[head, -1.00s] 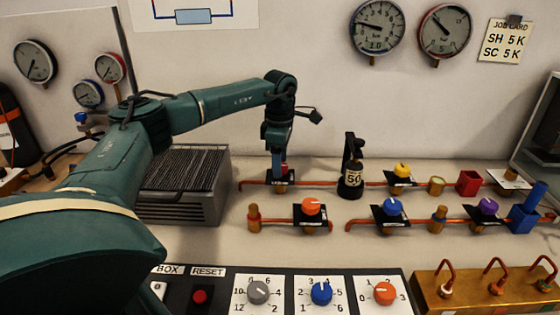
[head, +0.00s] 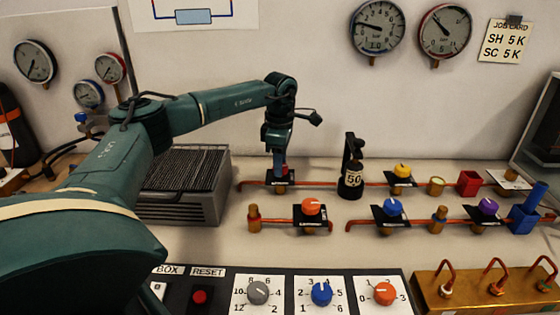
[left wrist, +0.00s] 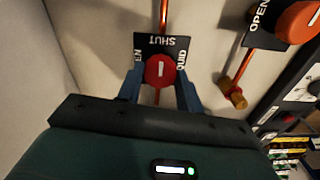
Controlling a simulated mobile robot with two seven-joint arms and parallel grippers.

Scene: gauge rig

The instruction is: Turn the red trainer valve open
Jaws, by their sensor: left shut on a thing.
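The red trainer valve sits on the back copper pipe, on a black label plate; its red knob (head: 285,170) shows only in part beneath my gripper in the head view. In the left wrist view the red knob (left wrist: 159,71) has a white mark lined up with the pipe, its upper end towards the word SHUT on the plate (left wrist: 160,42). The plate's side words are partly hidden. My left gripper (left wrist: 160,88) is shut on the red knob, one blue finger on each side, pointing down in the head view (head: 280,172). My right gripper is out of view.
An orange valve (head: 311,207) stands close in front. A ribbed grey box (head: 181,205) is at left under my arm. A panel with dials (head: 321,292) lies in front; yellow (head: 402,171) and blue (head: 392,207) valves stand farther right.

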